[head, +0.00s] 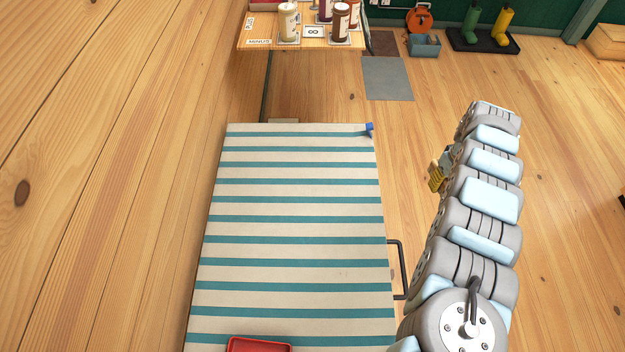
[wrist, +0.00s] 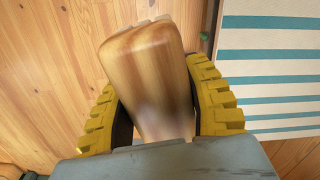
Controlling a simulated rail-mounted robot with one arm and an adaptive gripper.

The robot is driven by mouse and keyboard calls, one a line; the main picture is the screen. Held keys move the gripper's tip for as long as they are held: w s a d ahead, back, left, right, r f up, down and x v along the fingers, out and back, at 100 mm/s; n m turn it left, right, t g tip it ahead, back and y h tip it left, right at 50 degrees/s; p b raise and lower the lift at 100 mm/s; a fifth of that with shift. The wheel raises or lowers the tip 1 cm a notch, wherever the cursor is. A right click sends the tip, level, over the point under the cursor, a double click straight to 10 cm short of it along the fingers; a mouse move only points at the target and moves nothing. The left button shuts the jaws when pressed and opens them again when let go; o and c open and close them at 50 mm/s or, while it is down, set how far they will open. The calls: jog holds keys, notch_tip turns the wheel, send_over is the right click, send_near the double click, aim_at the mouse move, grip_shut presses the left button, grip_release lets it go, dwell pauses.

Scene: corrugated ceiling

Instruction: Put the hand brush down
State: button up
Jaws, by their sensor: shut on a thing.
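My gripper (wrist: 155,78) has its yellow ridged fingers closed on the hand brush (wrist: 148,65), whose smooth wooden body fills the space between them in the wrist view. Pale bristle ends may show at its far edge, but I cannot tell clearly. In the head view my gripper (head: 437,178) is largely behind my arm, right of the striped table (head: 290,208) and over the floor side. The brush cannot be made out there. The striped table also shows at the upper right of the wrist view (wrist: 275,70), apart from the brush.
The striped tabletop is mostly clear. A red tray (head: 258,345) lies at its near edge and a small blue object (head: 369,129) at its far right corner. A dark handle (head: 402,270) sticks out on the right side. Another table (head: 270,40) with bottles stands beyond.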

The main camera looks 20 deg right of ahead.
jog(key=shift+w+a+f, duration=0.1)
jog(key=shift+w+a, duration=0.1)
jog(key=shift+w, duration=0.25)
jog(key=shift+a, duration=0.1)
